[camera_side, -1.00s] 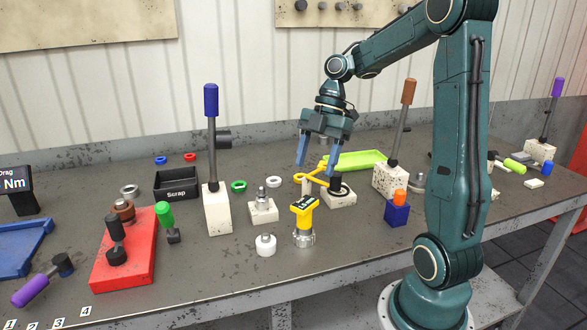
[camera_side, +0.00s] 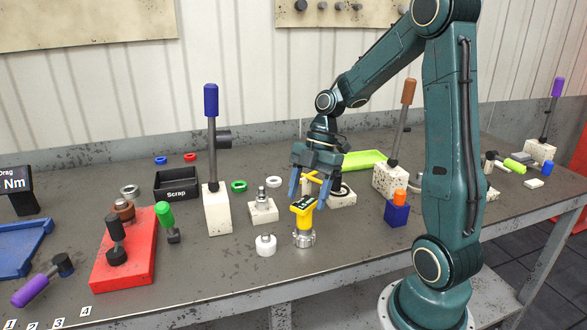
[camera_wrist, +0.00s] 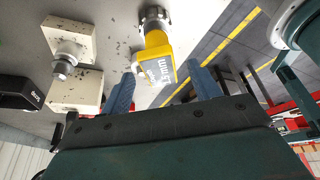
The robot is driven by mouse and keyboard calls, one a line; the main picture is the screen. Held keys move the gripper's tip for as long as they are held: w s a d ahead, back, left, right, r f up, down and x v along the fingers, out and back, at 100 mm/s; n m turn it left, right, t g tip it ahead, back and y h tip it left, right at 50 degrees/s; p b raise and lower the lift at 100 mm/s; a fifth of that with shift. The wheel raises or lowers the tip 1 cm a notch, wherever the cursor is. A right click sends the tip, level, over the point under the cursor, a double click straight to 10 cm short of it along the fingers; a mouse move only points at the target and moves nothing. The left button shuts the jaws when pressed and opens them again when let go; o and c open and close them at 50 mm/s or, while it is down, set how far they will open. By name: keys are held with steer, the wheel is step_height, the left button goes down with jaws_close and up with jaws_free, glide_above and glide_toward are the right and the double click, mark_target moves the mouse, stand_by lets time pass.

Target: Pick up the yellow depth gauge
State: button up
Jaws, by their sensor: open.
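The yellow depth gauge (camera_side: 303,213) stands upright on a round metal base on the bench, in the middle of the side view. It has a dark label on its top. In the wrist view the gauge (camera_wrist: 158,60) shows beyond the fingertips, in the gap between the two fingers. My gripper (camera_side: 308,190) is open, with its blue fingers pointing down at the top of the gauge. In the wrist view my gripper (camera_wrist: 163,85) has nothing between its pads that I can see gripped. Whether a finger touches the gauge I cannot tell.
A white round part (camera_side: 265,245) stands close left of the gauge. A white block with a metal stud (camera_side: 263,210) is behind it. A blue block with an orange top (camera_side: 397,209) stands to the right. A tall blue-handled lever (camera_side: 213,160) rises at left.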

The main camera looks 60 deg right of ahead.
mark_target(305, 202)
steer(key=shift+x, duration=2.25)
steer(key=shift+r, duration=0.1)
steer(key=c, duration=1.3)
step_height(305, 202, up, 20)
steer(key=shift+f, duration=0.1)
